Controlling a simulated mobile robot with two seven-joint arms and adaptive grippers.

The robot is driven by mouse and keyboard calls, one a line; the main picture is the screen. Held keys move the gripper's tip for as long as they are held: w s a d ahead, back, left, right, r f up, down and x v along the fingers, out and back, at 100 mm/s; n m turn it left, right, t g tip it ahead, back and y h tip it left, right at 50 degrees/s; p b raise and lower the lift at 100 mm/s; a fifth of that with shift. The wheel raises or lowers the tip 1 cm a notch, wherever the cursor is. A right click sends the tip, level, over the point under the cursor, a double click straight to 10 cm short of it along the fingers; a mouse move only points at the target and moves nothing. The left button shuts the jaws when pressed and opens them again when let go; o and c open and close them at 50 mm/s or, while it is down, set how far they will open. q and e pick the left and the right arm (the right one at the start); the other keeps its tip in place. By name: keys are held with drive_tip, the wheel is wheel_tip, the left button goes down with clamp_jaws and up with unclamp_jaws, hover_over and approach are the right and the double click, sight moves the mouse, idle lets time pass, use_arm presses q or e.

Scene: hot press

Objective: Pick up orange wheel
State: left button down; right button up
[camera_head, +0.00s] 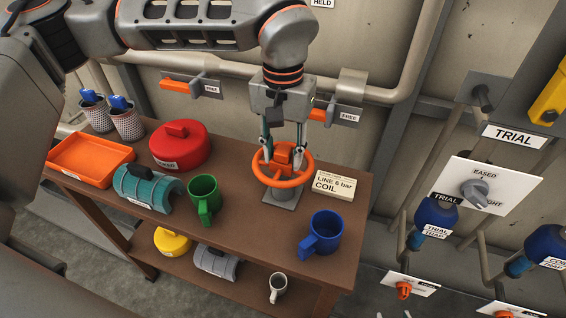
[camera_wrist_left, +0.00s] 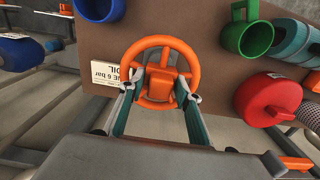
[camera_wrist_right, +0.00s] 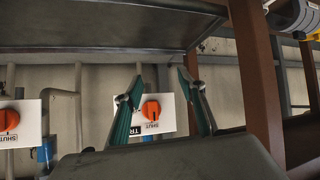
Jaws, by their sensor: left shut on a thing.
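The orange wheel (camera_head: 306,172) sits over a grey stand with a square base (camera_head: 281,202) on the brown table. It has a ring and a raised block at its hub, also seen in the left wrist view (camera_wrist_left: 160,41). My left gripper (camera_head: 284,157) points down from above, its two fingers shut on the wheel's hub block, one on each side. I cannot tell whether the wheel is lifted off the stand. My right gripper (camera_wrist_right: 156,88) shows only in the right wrist view, with its fingers apart and nothing between them.
A cream "LINE 6 bar COIL" block (camera_head: 334,184) is close right of the wheel. A green mug (camera_head: 204,196), blue mug (camera_head: 326,229), red lidded pot (camera_head: 180,149), teal half-cylinder (camera_head: 150,190) and orange tray (camera_head: 91,160) share the tabletop. A pipe-lined wall stands behind.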

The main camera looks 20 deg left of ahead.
sight(283, 150)
use_arm(q)
wheel_tip(283, 150, up, 16)
drive_tip(key=p, duration=0.1)
idle(0.7)
idle(0.3)
